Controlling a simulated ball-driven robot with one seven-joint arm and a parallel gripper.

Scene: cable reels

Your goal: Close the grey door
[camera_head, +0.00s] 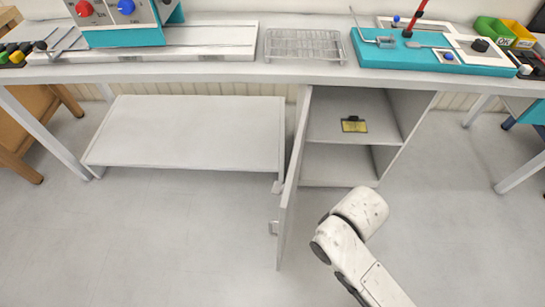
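The grey door (290,205) belongs to the grey cabinet (397,155) under the workbench. It stands wide open, swung out toward me from the cabinet's left side, and shows nearly edge-on. A small handle (274,228) sticks out on the left face of the door, near its front edge. The cabinet's inside is exposed, with a shelf and a small yellow and black item (354,124) on it. My pale arm shows to the right of the door, in front of the cabinet, apart from the door in the picture. My gripper's fingers cannot be seen.
A low grey platform (190,135) stands left of the door. The workbench (210,72) above carries a wire rack (305,45), a teal fixture (430,58) and coloured bins (495,31). The floor is clear in front and left of the door.

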